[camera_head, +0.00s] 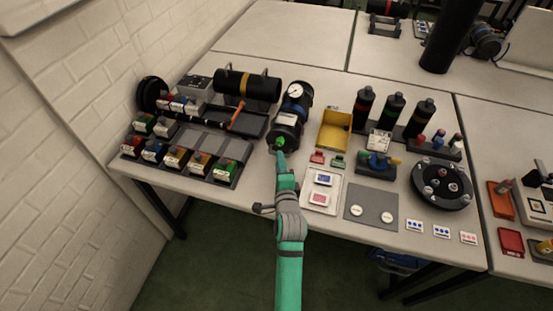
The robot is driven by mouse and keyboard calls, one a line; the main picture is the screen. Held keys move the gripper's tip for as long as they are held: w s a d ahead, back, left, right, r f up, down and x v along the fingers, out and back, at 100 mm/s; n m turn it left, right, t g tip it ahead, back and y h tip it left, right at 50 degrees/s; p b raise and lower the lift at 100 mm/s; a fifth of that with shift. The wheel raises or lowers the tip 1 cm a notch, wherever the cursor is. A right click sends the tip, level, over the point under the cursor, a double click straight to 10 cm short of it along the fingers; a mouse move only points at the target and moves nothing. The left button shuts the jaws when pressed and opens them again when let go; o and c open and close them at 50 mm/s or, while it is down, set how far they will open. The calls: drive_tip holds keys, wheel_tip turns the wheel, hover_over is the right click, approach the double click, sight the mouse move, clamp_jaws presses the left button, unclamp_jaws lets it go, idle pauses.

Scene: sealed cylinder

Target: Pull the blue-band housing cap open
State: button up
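A black cylindrical housing (294,101) lies on the table, pointing toward me, with a round white gauge (295,90) on top. Its dark near-end cap (287,132) is partly hidden by the end of my arm. My gripper (279,146) is at the front of this cap, with a small green part showing there. I cannot tell whether it touches the cap, or whether its fingers are open or shut.
A black cylinder with a yellow band (243,91) rests in a stand to the left. Racked small blocks (176,157) are left of my arm. A yellow bin (334,130), black bottles (393,118) and a round black turntable (441,184) are to the right. A brick wall borders the left.

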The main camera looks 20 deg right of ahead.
drive_tip(key=shift+w+a+f, duration=0.1)
drive_tip(key=shift+w+f, duration=0.05)
drive_tip(key=shift+w, duration=0.5)
drive_tip(key=shift+w+a+f, duration=0.1)
drive_tip(key=shift+w, duration=0.55)
drive_tip(key=shift+c, duration=0.7)
